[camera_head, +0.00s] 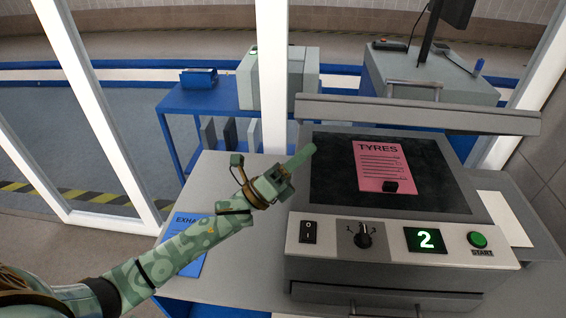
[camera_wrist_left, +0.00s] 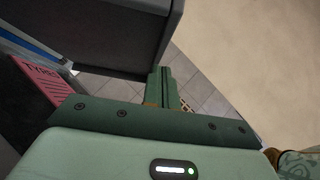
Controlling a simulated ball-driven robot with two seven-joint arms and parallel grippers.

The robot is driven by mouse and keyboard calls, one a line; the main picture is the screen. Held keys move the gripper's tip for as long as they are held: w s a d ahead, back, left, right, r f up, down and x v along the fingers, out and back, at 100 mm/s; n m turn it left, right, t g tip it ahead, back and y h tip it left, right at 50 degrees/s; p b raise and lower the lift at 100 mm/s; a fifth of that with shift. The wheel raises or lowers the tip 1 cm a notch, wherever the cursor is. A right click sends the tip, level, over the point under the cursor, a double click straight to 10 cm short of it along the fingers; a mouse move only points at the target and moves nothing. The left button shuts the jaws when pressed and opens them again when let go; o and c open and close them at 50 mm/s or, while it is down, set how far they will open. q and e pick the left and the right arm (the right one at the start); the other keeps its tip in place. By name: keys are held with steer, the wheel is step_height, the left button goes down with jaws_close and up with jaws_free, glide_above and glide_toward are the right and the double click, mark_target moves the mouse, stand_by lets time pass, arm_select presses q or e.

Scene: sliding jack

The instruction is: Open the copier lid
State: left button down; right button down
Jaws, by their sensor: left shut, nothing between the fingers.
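The copier (camera_head: 300,262) stands on a grey worktop with its dark glass (camera_head: 330,185) uncovered. Its grey lid (camera_head: 420,115) is raised above the back of the glass and seen nearly edge-on, with a thin handle (camera_head: 412,86) above it. The dark slab in the left wrist view looks like the lid (camera_wrist_left: 90,35). A pink TYRES sheet (camera_head: 375,160) lies on the glass with a small black block on it. My left gripper (camera_head: 311,150) is shut and empty at the glass's left edge, below the lid's left end. My right gripper is not in view.
The copier front carries a black switch (camera_head: 308,232), a dial (camera_head: 363,236), a green display reading 2 (camera_head: 426,240) and a green START button (camera_head: 478,239). A blue EXHAUST sheet (camera_head: 185,235) lies left. White posts (camera_head: 272,80) stand behind the worktop.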

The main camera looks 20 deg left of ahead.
mark_target(306, 107)
arm_select(q)
steer(key=shift+w+a+r+p, duration=0.2)
steer(key=shift+w+r+p, duration=0.3)
steer(key=shift+r, duration=0.35)
steer(key=shift+w+a+r+p, duration=0.2)
steer(key=shift+w+r+p, duration=0.1)
steer(key=shift+w+r, duration=0.4)
steer(key=shift+s+r, duration=0.1)
steer(key=shift+s, duration=0.05)
steer(key=r+p, duration=0.1)
steer(key=w+r+n+y+p, duration=0.1)
steer(key=r+p, duration=0.1)
steer(key=w+r+n+p, duration=0.1)
steer(key=r+p, duration=0.1)
steer(key=shift+w+a+r+t+y, duration=0.1)
steer(key=shift+a+r+t+y, duration=0.2)
steer(key=shift+a+y, duration=0.1)
steer(key=shift+n, duration=0.3)
steer(key=w+r, duration=0.2)
steer(key=w+a+r, duration=0.1)
steer(key=w+r, duration=0.1)
steer(key=w+a+r, duration=0.1)
steer(key=w+r, duration=0.1)
steer(key=shift+w+r, duration=0.3)
steer(key=shift+r, duration=0.05)
steer(key=shift+s, duration=0.1)
